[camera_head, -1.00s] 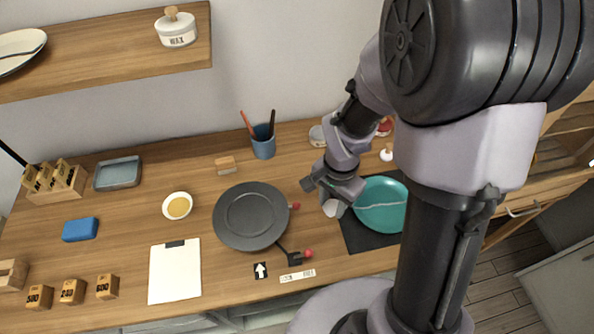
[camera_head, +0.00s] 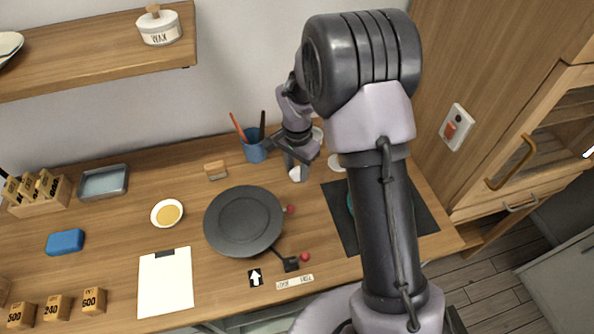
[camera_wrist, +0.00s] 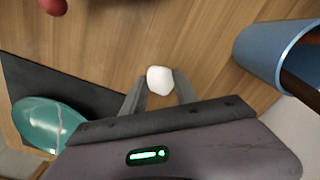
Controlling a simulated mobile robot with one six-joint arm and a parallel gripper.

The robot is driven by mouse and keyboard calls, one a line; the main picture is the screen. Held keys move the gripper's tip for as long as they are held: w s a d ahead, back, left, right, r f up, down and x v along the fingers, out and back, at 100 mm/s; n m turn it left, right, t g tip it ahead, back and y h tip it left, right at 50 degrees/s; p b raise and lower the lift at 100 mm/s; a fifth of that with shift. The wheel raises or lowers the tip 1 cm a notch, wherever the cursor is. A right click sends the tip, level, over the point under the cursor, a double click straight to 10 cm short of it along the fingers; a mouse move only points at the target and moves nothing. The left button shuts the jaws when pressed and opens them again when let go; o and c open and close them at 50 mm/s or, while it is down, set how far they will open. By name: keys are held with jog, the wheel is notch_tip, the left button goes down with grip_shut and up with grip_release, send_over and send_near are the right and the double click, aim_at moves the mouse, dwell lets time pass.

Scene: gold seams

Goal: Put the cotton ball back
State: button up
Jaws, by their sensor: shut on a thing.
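The white cotton ball (camera_wrist: 159,80) sits between the two fingertips of my gripper (camera_wrist: 158,88) in the wrist view. My gripper (camera_head: 296,170) is shut on it. In the head view the cotton ball (camera_head: 295,175) shows as a small white patch at the jaw tips, over the wood worktop right of the black round plate. Height above the wood is hard to tell.
A blue cup (camera_head: 254,153) with tools stands close behind and left of my gripper. The teal plate (camera_wrist: 38,122) on the dark mat (camera_head: 411,208) is mostly hidden by my arm in the head view. The black round plate (camera_head: 243,220) lies left of my gripper.

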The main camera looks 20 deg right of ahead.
jog(key=o, duration=1.2)
notch_tip(320, 180, up, 13)
jog(key=p, duration=0.4)
notch_tip(320, 180, up, 8)
jog(key=n+t, duration=0.1)
jog(key=t, duration=0.1)
send_over(297, 172)
jog(key=s, duration=0.4)
jog(key=s+a+r+n+t, duration=0.1)
jog(key=s+r, duration=0.1)
jog(key=s, duration=0.5)
jog(key=s+a+r+n+t+y, duration=0.1)
jog(key=s+r+n, duration=0.1)
jog(key=s, duration=0.4)
jog(key=s+a+r+n+t+y, duration=0.1)
jog(key=s+r+n, duration=0.1)
jog(key=s+r, duration=0.2)
jog(key=s, duration=0.3)
jog(key=shift+s+a+r+t, duration=0.2)
jog(key=shift+s+a+t, duration=0.15)
jog(key=shift+t, duration=0.05)
